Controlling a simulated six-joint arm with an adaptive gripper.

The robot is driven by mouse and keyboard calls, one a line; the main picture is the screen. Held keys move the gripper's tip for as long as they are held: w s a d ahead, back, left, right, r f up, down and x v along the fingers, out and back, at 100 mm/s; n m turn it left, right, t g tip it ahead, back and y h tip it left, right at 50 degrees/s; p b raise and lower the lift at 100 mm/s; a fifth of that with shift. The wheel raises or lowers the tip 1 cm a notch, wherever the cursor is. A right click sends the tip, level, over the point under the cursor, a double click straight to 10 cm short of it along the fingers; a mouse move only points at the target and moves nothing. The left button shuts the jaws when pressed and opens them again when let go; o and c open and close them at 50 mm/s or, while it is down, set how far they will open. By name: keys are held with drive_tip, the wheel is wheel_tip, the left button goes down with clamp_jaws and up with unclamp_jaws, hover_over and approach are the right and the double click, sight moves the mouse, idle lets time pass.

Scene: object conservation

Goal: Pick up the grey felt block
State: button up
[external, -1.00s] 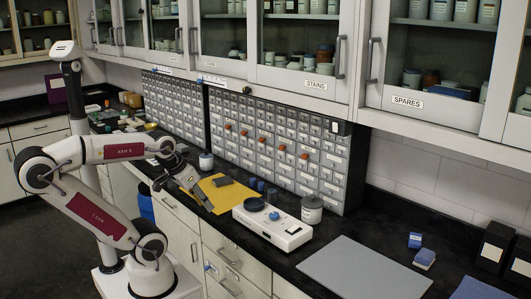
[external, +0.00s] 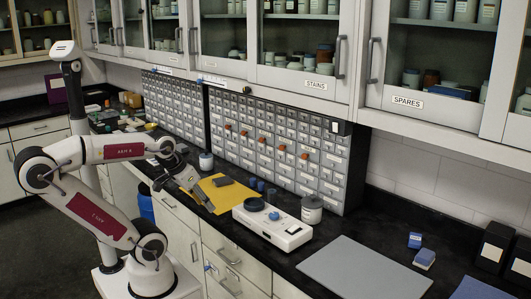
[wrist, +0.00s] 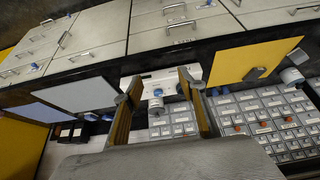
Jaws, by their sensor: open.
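The grey felt block (external: 223,181) looks like a small dark grey block lying on the yellow sheet (external: 238,197) on the black counter. In the wrist view the block (wrist: 255,73) shows on the yellow sheet (wrist: 232,62), to the right of my fingers. My gripper (external: 204,199) is tilted downward above the counter by the left front part of the sheet, left of the block and apart from it. In the wrist view my gripper (wrist: 158,88) has its two fingers spread, with nothing held between them.
A white scale (external: 272,227) with a dark round pan and a blue item stands right of the sheet. A white jar (external: 312,209) is beside it. A grey mat (external: 365,270) lies at the right. Another jar (external: 206,160) stands behind my gripper. Grey drawer units (external: 270,145) line the back.

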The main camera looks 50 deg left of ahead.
drive_tip(key=shift+o, duration=0.3)
drive_tip(key=shift+w, duration=0.1)
drive_tip(key=w+a+n+t+y, duration=0.1)
drive_tip(key=w+a+n, duration=0.1)
drive_tip(key=w+a, duration=0.65)
drive_tip(key=w+a+n+t+y, duration=0.15)
drive_tip(key=w+a, duration=0.35)
drive_tip(key=w, duration=0.7)
drive_tip(key=w+a+f+n+t+y, duration=0.1)
drive_tip(key=w+a+f+n, duration=0.1)
drive_tip(key=w+a, duration=0.35)
drive_tip(key=w+a+f+n+y, duration=0.1)
drive_tip(key=w+a+f+y, duration=0.15)
drive_tip(key=a, duration=0.65)
drive_tip(key=s+a+f+n+y, duration=0.1)
drive_tip(key=a+f, duration=0.3)
drive_tip(key=a, duration=0.3)
drive_tip(key=s+a+f+n+y, duration=0.1)
drive_tip(key=a+f, duration=0.3)
drive_tip(key=a, duration=0.4)
drive_tip(key=s+a+f+n+y, duration=0.2)
drive_tip(key=a+f, duration=0.2)
drive_tip(key=a, duration=0.4)
drive_tip(key=shift+g, duration=0.35)
drive_tip(key=shift+s+a+f+y, duration=0.2)
drive_tip(key=shift+a+y, duration=0.2)
drive_tip(key=shift+a, duration=0.05)
